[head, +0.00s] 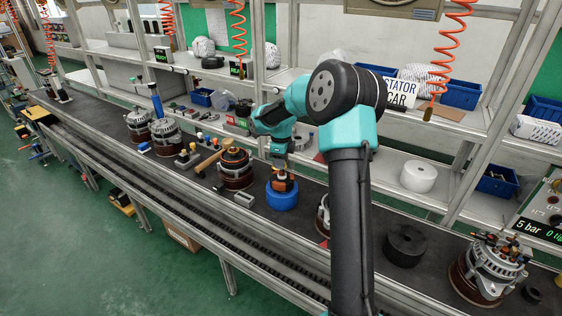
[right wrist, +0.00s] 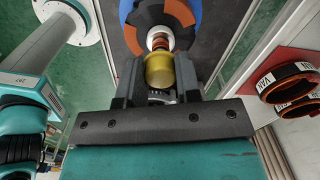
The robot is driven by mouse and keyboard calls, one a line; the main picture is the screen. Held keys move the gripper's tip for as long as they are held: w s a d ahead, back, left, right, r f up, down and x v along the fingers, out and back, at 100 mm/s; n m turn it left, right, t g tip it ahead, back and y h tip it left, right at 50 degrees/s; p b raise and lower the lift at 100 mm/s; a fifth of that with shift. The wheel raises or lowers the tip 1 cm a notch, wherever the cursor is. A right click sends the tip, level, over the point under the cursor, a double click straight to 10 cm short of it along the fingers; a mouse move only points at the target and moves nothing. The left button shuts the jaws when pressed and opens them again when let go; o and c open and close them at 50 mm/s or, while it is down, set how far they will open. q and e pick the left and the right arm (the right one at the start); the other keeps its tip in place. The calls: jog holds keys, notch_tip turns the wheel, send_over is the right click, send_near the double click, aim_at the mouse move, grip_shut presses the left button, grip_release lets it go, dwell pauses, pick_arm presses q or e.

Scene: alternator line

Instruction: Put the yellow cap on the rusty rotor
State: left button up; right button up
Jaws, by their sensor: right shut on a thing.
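The rusty rotor (head: 282,185) stands upright in a blue round holder (head: 281,200) on the dark bench. In the right wrist view its orange and black claws (right wrist: 160,17) and copper-coloured rings (right wrist: 158,42) show beyond the fingers. My right gripper (head: 281,163) points down just above the rotor. Its fingers are shut on the yellow cap (right wrist: 160,72), which lines up with the rotor's shaft end. I cannot tell whether the cap touches the shaft. The cap is too small to make out in the head view. My left gripper is not in view.
A wooden mallet (head: 207,160) and a copper-wound stator (head: 236,170) stand left of the holder. A black ring stack (head: 405,246) and an alternator (head: 487,270) are to the right. A white roll (head: 418,176) stands on the shelf behind. The bench's front edge is close.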

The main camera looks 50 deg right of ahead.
jog(key=shift+f, duration=1.55)
jog(key=o, duration=1)
jog(key=shift+c, duration=0.2)
notch_tip(320, 180, up, 17)
jog(key=shift+r, duration=0.2)
dwell(0.8)
